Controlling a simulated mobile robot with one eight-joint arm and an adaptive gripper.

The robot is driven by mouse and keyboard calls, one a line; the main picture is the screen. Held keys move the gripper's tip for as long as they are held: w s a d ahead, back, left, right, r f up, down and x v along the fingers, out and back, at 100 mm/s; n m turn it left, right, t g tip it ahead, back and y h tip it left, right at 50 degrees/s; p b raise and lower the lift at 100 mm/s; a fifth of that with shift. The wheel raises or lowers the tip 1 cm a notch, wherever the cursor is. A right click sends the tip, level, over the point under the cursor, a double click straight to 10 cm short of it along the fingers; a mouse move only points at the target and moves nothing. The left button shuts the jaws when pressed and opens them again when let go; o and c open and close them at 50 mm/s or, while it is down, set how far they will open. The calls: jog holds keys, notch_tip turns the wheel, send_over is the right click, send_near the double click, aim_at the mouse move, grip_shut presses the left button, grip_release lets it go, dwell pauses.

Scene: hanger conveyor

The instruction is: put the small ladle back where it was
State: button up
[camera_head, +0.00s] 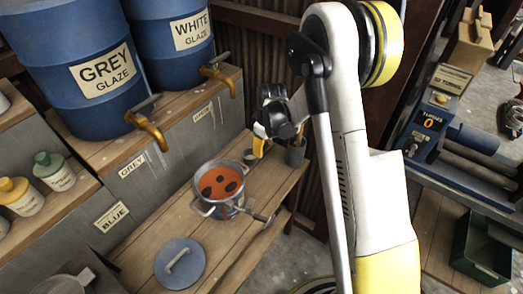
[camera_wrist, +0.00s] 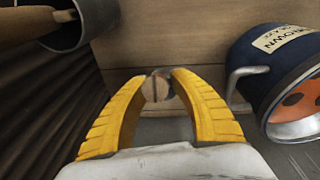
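My gripper (camera_wrist: 158,84) has its two yellow fingers closed around a small round brown piece with a dark strip (camera_wrist: 157,90), which looks like the end of a wooden handle, likely the small ladle's. The rest of this piece is hidden. In the head view my gripper (camera_head: 260,148) is over the far end of the wooden bench, right of and beyond the glaze pot, partly hidden by my arm. A small dark round thing (camera_head: 250,156) shows beside the fingertips; I cannot tell whether it is the ladle's bowl.
The open pot of orange-brown glaze (camera_head: 222,184) stands on the bench. A dark-handled tool (camera_head: 262,218) lies by its right side. A grey cup (camera_head: 296,152) stands at the bench's far end. A round blue lid (camera_head: 180,263) lies nearer. Blue glaze barrels (camera_head: 85,60) stand behind.

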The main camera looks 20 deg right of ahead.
jog(key=r+p, duration=0.1)
jog(key=r, duration=0.2)
jog(key=s+r, duration=0.1)
jog(key=r, duration=0.2)
jog(key=r+p, duration=0.1)
jog(key=r, duration=0.3)
jog(key=shift+s+d+p, duration=0.2)
jog(key=shift+d+p, duration=0.1)
jog(key=shift+p, duration=0.05)
jog(key=s+a+r+m+t, duration=0.2)
jog(key=s+r+m+t, duration=0.3)
jog(key=s+r, duration=1.15)
jog(key=s+a+r+m, duration=0.1)
jog(key=s+m, duration=0.2)
jog(key=s, duration=0.5)
jog(key=shift+s+r+m+t+h, duration=0.2)
jog(key=shift+m+t+h, duration=0.1)
jog(key=shift+h, duration=0.1)
jog(key=shift+a, duration=0.1)
